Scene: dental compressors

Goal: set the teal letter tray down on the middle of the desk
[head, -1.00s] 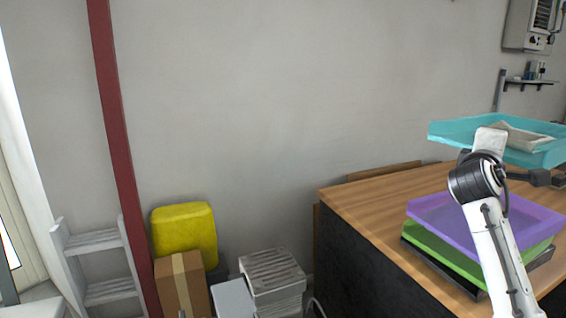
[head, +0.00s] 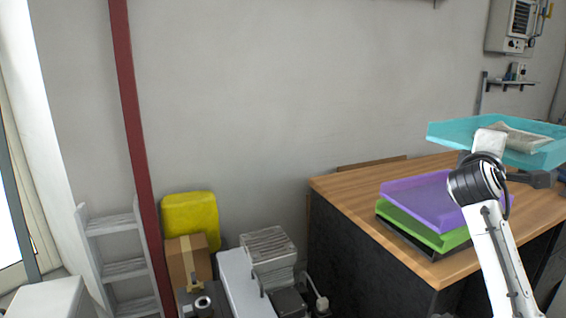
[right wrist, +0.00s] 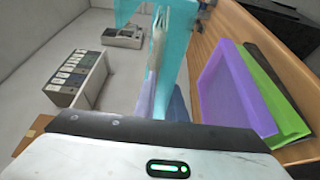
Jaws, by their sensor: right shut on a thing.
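The teal letter tray (head: 450,131) is held up in the air above the desk, at the right of the head view. It has what looks like folded grey-white paper (head: 520,138) in it. My right gripper (head: 530,178) is shut on the tray; its fingers are largely hidden under it. In the right wrist view the teal tray (right wrist: 178,60) rises beyond the gripper body. The wooden desk (head: 345,190) lies below the tray. My left gripper is not in view.
A purple tray (head: 415,195) sits on a green tray (head: 402,218) and a black one at the desk's near edge. The desktop left of and behind this stack is bare. A yellow container (head: 190,215), a cardboard box (head: 187,258) and a ladder (head: 115,250) stand left.

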